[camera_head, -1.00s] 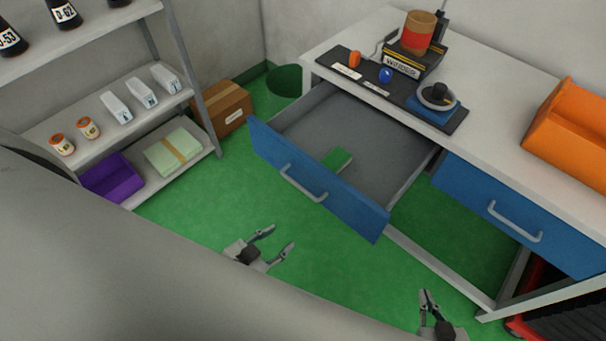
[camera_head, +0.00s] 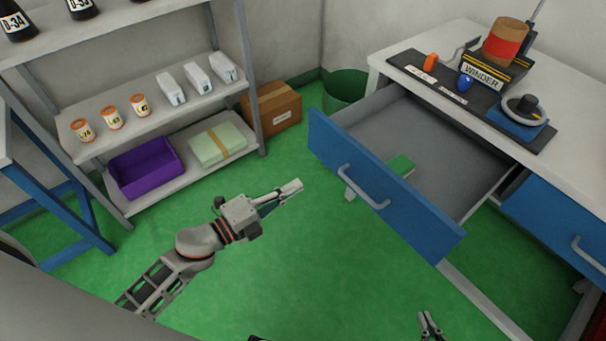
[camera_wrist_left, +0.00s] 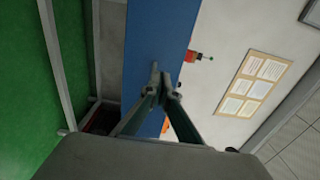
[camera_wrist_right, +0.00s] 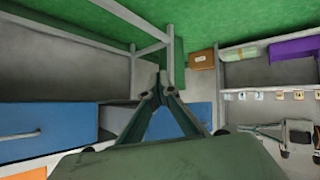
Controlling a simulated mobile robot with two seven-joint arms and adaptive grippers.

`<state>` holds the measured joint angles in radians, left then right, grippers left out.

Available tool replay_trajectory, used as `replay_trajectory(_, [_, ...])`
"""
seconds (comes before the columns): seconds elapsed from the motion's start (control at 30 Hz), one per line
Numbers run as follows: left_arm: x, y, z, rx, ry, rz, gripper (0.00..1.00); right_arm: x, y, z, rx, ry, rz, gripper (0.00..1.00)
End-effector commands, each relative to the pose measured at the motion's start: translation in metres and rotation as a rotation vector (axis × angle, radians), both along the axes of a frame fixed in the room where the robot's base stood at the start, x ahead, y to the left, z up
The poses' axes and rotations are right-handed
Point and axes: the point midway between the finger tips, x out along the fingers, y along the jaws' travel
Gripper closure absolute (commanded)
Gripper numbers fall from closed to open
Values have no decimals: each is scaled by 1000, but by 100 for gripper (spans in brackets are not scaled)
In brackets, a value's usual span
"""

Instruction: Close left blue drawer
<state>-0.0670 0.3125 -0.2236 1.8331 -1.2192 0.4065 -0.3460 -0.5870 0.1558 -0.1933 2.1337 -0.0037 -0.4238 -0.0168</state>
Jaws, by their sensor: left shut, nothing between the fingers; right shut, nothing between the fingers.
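The left blue drawer (camera_head: 382,188) is pulled well out of the white workbench (camera_head: 560,88) in the head view. Its grey handle (camera_head: 362,188) faces me, and a small green item (camera_head: 401,165) lies inside. My left gripper (camera_head: 290,190) is shut and empty, in front of the drawer and left of its handle, apart from it. In the left wrist view its fingertips (camera_wrist_left: 162,82) appear in front of a blue panel. My right gripper (camera_head: 429,322) is shut and empty at the bottom of the head view, below the drawer front. It also shows in the right wrist view (camera_wrist_right: 159,88).
A second blue drawer (camera_head: 560,215) at the right looks shut. A shelf rack (camera_head: 262,75) with a purple bin (camera_head: 146,166) stands left. A cardboard box (camera_head: 273,108) and green wastebasket (camera_head: 346,90) sit behind. Green floor before the drawer is clear.

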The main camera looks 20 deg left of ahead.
Motion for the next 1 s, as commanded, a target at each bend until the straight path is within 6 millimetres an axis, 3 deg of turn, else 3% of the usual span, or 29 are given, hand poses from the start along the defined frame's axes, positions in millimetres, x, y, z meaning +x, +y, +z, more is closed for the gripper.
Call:
replay_trajectory(0.6, [89,-65,1,-5,1,2,100,-9,3,-10,8,24,-6,100])
replay_trajectory(1.0, [108,-79,1,-5,2,2,100,-4,5,-4,14,10,-5,100])
